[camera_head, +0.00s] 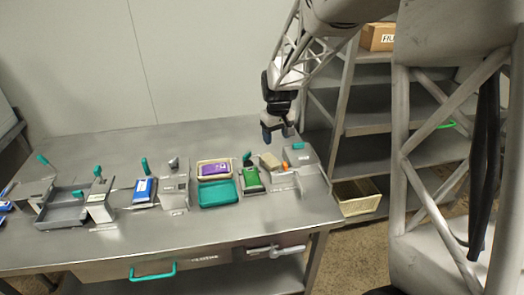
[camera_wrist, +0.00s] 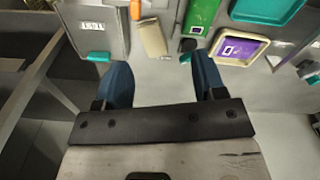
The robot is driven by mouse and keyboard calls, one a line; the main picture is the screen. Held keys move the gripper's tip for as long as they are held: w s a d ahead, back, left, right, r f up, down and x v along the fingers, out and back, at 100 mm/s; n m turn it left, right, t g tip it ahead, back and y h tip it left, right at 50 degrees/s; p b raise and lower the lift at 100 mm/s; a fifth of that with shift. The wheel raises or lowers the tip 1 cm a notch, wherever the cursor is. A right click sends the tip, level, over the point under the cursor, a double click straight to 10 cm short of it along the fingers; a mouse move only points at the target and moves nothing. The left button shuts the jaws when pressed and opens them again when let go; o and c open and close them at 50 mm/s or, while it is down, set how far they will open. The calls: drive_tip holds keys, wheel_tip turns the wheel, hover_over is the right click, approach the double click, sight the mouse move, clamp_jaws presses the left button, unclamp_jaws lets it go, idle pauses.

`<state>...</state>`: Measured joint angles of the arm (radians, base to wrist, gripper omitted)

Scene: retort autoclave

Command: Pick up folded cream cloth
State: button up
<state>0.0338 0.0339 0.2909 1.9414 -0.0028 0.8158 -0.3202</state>
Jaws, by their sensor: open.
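The folded cream cloth (camera_head: 269,161) is a small beige block-like bundle near the back right of the steel table. In the wrist view the cloth (camera_wrist: 152,38) lies ahead of the fingertips, between the green item and a grey box. My gripper (camera_head: 278,134) is above the table's back right part, apart from the cloth. In the wrist view my gripper (camera_wrist: 160,72) has its two blue fingers spread wide, with nothing between them.
A green pack (camera_head: 251,181) lies left of the cloth, an orange knob (camera_head: 285,165) right of it. A grey box (camera_head: 300,154) with a teal tab stands further right. A teal tray (camera_head: 219,194) and a cream tray with a purple pack (camera_head: 214,169) lie left.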

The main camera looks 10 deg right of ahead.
drive_tip(key=n, duration=0.1)
hover_over(270, 160)
drive_tip(key=shift+g, duration=0.3)
drive_tip(key=f, duration=1.2)
drive_tip(key=shift+w+d+f, duration=0.1)
drive_tip(key=shift+w+d, duration=0.1)
drive_tip(key=shift+f, duration=0.1)
drive_tip(key=shift+f, duration=1.2)
drive_tip(key=shift+f, duration=0.1)
drive_tip(key=shift+a+f, duration=0.1)
drive_tip(key=shift+f, duration=2.4)
drive_tip(key=shift+c, duration=0.5)
drive_tip(key=c, duration=0.5)
